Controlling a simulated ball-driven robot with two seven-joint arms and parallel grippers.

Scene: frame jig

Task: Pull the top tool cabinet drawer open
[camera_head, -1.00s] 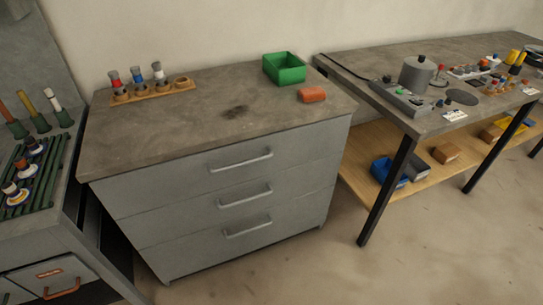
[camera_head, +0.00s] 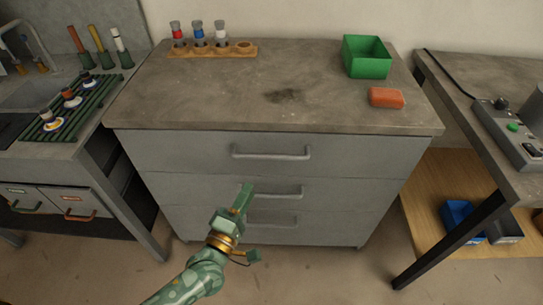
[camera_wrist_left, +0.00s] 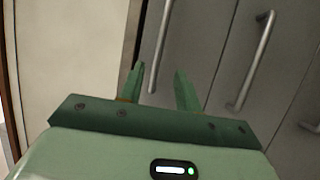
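The grey tool cabinet (camera_head: 195,190) has its top drawer (camera_head: 150,152) flush with the lower ones, so it is shut. The top drawer's bar handle (camera_head: 271,154) shows fully. My left gripper (camera_head: 246,190) is in front of the cabinet, overlapping the middle drawer, below and left of the top handle in the picture. In the left wrist view its two fingers (camera_wrist_left: 160,78) are apart with nothing gripped. The leftmost handle (camera_wrist_left: 162,45), seemingly the top drawer's, shows beyond the gap; I cannot tell the distance. My right gripper is not in view.
Two lower handles (camera_head: 275,192) (camera_head: 272,221) sit below. A sink bench stands left, a table (camera_head: 470,105) right. Floor in front is clear.

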